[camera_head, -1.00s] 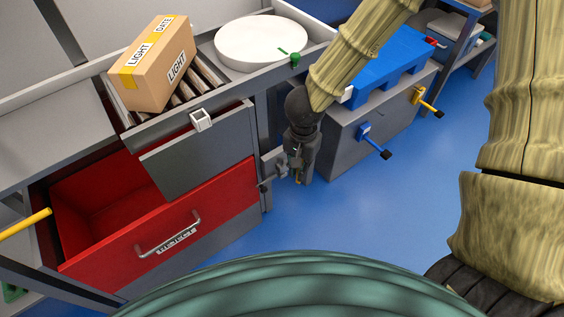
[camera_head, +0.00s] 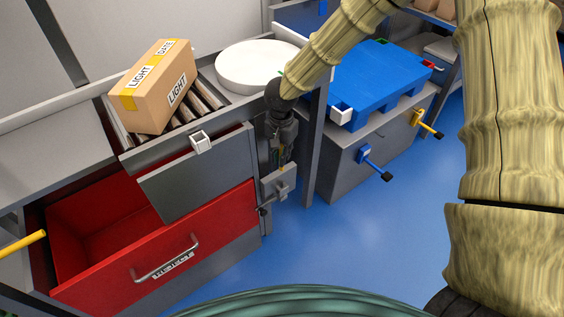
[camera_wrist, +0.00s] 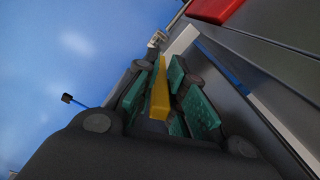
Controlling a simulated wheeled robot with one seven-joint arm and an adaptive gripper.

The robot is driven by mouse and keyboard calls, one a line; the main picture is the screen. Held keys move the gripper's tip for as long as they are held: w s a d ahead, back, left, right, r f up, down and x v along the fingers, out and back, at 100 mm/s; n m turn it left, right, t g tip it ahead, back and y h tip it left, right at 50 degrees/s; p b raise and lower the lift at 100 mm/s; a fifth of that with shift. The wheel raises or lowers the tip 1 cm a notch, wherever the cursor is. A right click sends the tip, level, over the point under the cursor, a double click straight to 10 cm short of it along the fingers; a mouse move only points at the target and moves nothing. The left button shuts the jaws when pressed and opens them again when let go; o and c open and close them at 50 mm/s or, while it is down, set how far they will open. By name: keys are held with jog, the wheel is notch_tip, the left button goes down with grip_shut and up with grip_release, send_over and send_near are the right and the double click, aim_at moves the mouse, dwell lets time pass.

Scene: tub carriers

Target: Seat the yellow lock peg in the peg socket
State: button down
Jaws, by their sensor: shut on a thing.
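The yellow lock peg (camera_wrist: 160,92) is held between the green pads of my gripper (camera_wrist: 158,105) in the wrist view, with its far end sticking out past the fingers. In the head view my gripper (camera_head: 282,160) points down beside the bench post. Only a small yellow spot of the peg shows at its tip. A grey bracket (camera_head: 281,187) on the bench's right side, which looks like the peg socket, is just below the gripper tip. The socket's opening is not clear, and I cannot tell whether the peg touches it.
An open red drawer (camera_head: 215,215) is left of the bracket. A cardboard box (camera_head: 150,92) stands on rollers, beside a white round plate (camera_head: 245,62). A blue pallet (camera_head: 375,80) lies on a grey cabinet (camera_head: 345,165) at right. Blue floor (camera_head: 330,250) is clear in front.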

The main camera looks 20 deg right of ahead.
aim_at(281, 170)
jog(key=shift+f+b, duration=0.4)
jog(key=shift+f, duration=1.2)
jog(key=c, duration=1.5)
grip_release()
jog(key=shift+f, duration=0.1)
notch_tip(281, 170, up, 12)
jog(key=p, duration=0.3)
jog(key=shift+o, duration=0.6)
